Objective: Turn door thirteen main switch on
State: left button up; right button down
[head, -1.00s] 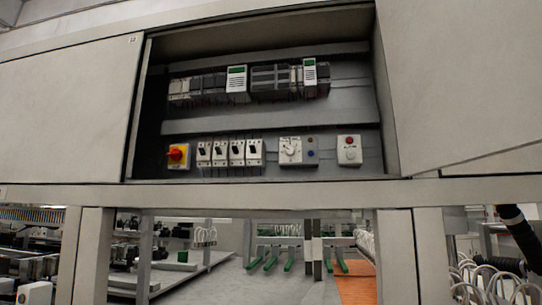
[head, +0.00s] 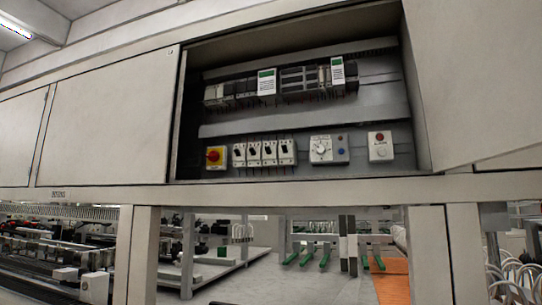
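An open electrical cabinet (head: 300,184) shows in the head view, set high in the gantry frame. On its lower left inside is a red rotary switch on a yellow plate (head: 216,157). To its right is a row of several white breakers with black toggles (head: 264,153). Further right are a white dial box (head: 321,150) and a white box with a red button (head: 380,146). Which of these is the door thirteen main switch I cannot tell for sure; the red and yellow rotary switch looks like a main switch. Neither gripper is in view.
Closed grey door panels (head: 105,122) lie left of the opening. A grey panel (head: 470,80) stands at its right. A frame beam runs below, with posts (head: 143,255) under it. Behind are green supports (head: 324,256) and an orange surface (head: 393,280).

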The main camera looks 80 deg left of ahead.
aim_at(213, 156)
jog(key=z, duration=0.05)
jog(key=k, duration=1)
jog(key=u, duration=1.25)
